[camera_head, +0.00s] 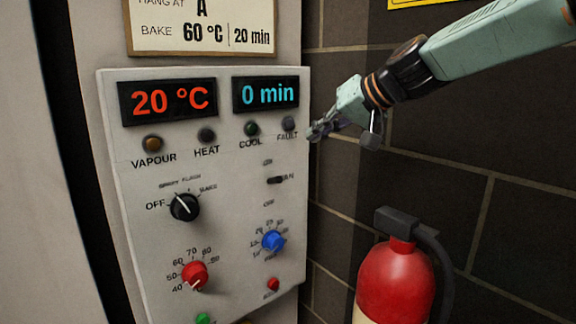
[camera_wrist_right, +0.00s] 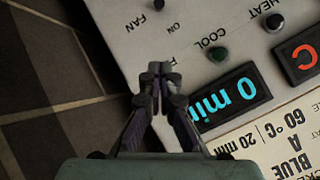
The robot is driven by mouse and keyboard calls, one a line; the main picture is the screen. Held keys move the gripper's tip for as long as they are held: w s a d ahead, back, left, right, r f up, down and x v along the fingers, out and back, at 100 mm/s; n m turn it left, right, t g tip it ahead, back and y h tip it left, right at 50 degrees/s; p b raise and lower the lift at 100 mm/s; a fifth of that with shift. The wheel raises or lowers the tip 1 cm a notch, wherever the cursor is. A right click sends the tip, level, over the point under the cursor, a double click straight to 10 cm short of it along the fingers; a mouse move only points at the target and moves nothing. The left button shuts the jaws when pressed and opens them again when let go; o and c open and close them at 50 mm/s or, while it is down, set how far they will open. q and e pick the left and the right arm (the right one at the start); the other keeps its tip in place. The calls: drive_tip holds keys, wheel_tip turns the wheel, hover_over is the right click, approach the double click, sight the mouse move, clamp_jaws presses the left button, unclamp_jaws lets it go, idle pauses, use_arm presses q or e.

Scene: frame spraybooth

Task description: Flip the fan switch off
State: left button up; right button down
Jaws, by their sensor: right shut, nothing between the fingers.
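The fan switch (camera_head: 275,180) is a small black toggle on the right side of the pale control panel (camera_head: 230,215), between an upper label and OFF below it. In the right wrist view, turned upside down, the fan switch (camera_wrist_right: 159,4) is at the top edge, near the FAN and ON labels. My right gripper (camera_head: 314,133) is at the panel's right edge near the FAULT lamp, above and right of the switch and apart from it. In the wrist view its fingers (camera_wrist_right: 160,69) are together and empty, covering part of the FAULT label. My left gripper is not in view.
The panel has a red 20 °C display (camera_head: 168,101), a blue 0 min display (camera_head: 266,94), a black knob (camera_head: 185,207), a red knob (camera_head: 194,275) and a blue knob (camera_head: 273,241). A red fire extinguisher (camera_head: 395,285) stands at the right by the dark tiled wall (camera_head: 475,160).

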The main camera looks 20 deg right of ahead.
sight(281, 157)
drive_tip(key=x, duration=0.9)
drive_tip(key=shift+w+d+f, duration=0.1)
drive_tip(key=shift+w+f, duration=0.1)
drive_tip(key=shift+w, duration=0.1)
drive_tip(key=shift+s+a+f, duration=0.75)
drive_tip(key=shift+s+f, duration=0.2)
drive_tip(key=shift+f, duration=0.05)
drive_tip(key=shift+s+a+f, duration=0.1)
drive_tip(key=shift+s+f, duration=0.05)
drive_tip(key=shift+f, duration=0.25)
drive_tip(key=shift+b, duration=0.35)
